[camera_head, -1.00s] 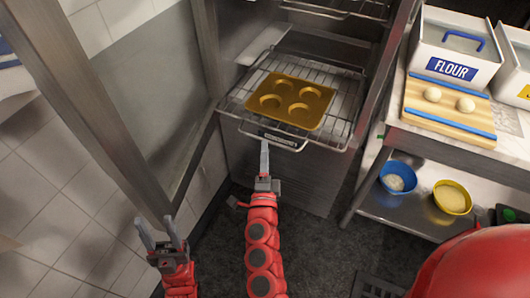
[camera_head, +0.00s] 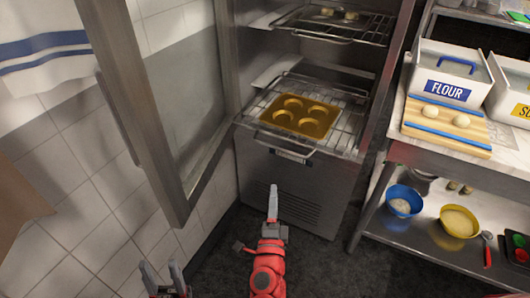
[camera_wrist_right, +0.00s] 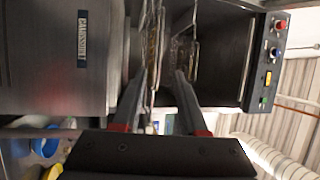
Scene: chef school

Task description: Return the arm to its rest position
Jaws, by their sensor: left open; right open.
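My right gripper (camera_head: 273,203) is seen edge-on in the head view, in front of the open cabinet's lower front panel, below and apart from the rack. In the right wrist view its two fingers (camera_wrist_right: 157,92) stand apart with nothing held between them. My left gripper (camera_head: 162,280) is open and empty at the bottom edge of the head view, to the left of my right one. A golden tray (camera_head: 300,117) with round hollows lies on the pulled-out wire rack (camera_head: 345,135).
The cabinet door (camera_head: 165,120) stands open at the left. An upper rack (camera_head: 345,30) holds small items. A steel table (camera_head: 450,150) at the right bears a flour bin (camera_head: 447,75) and a dough board (camera_head: 445,132). Blue (camera_head: 403,201) and yellow (camera_head: 457,221) bowls stand on its lower shelf.

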